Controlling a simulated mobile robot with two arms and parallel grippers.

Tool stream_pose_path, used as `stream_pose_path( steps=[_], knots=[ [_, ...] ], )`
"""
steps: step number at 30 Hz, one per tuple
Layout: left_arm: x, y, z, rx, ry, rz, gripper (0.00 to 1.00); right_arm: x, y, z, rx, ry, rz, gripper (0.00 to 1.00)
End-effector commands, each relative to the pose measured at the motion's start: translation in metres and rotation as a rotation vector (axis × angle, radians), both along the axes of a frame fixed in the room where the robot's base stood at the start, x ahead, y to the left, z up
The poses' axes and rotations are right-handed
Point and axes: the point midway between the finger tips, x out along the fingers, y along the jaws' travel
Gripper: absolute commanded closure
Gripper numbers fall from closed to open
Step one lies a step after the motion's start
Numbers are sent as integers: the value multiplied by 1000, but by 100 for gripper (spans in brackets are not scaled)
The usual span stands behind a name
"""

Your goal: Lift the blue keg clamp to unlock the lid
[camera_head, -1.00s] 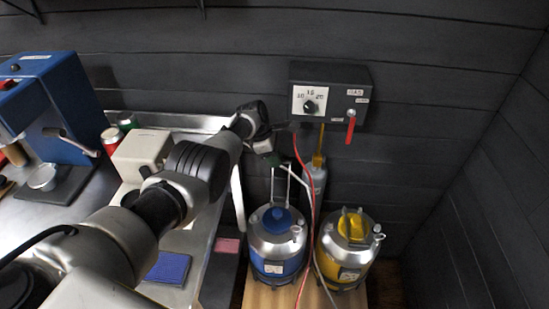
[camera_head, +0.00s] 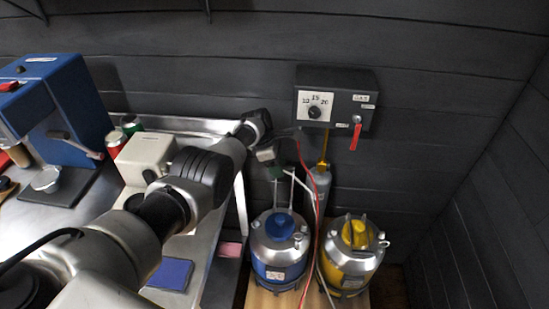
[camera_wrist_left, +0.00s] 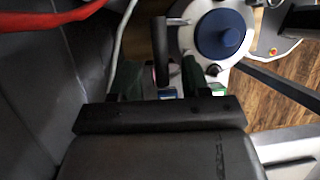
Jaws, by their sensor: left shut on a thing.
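The blue keg (camera_head: 278,262) stands at the lower middle, with a metal top and a round blue lid (camera_head: 281,226). Its lid also shows in the left wrist view (camera_wrist_left: 220,34). The clamp, a thin metal wire loop (camera_head: 291,188), stands up above the lid. My left gripper (camera_head: 277,173) is above the keg, at the top of this loop, and is shut on it. The exact grip is partly hidden by the gripper. In the wrist view the fingers (camera_wrist_left: 160,82) are dark and lie just beside the lid. My right gripper is not in view.
A yellow keg (camera_head: 350,258) stands close at the right. A red hose (camera_head: 316,210) hangs between the kegs from the gas box (camera_head: 335,99) on the wall. A gas cylinder (camera_head: 320,184) is behind. The steel counter (camera_head: 215,215) is at the left.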

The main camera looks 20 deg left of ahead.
Motion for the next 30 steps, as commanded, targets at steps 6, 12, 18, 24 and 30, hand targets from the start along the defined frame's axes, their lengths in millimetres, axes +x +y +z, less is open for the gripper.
stream_pose_path(
  steps=[6,12,18,24,30],
  knots=[
    [0,10,31,1,-9,4,60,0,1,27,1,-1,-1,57],
    [-3,26,67,2,-12,2,60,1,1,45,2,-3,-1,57],
    [-5,37,93,2,-12,3,60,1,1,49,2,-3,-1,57],
    [-7,41,103,1,-8,1,60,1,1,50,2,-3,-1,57],
    [-7,41,103,1,-8,1,60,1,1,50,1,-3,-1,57]
  ],
)
